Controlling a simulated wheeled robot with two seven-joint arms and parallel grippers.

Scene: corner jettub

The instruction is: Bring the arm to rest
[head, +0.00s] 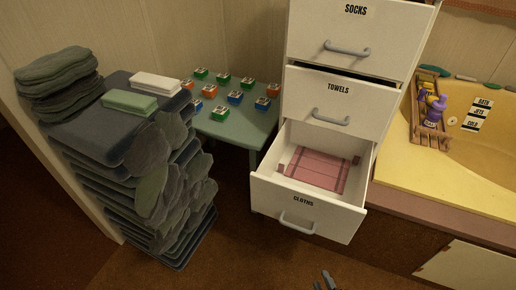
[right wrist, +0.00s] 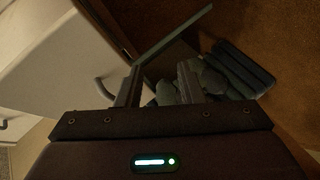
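My right gripper (head: 327,281) shows only as fingertips at the bottom edge of the head view, low in front of the white drawer unit. In the right wrist view its two fingers (right wrist: 160,85) stand apart with nothing held between them. My left gripper is in neither view. The cloths drawer (head: 345,222) is pulled open, with a folded pink cloth (head: 312,170) lying flat inside.
A dark stacked shelf (head: 95,135) stands at left. Behind it a green table (head: 240,128) holds several small coloured boxes. The yellow tub (head: 415,170) is at right, with a wooden caddy (head: 430,110) of bottles. Brown floor (head: 265,255) is open in front.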

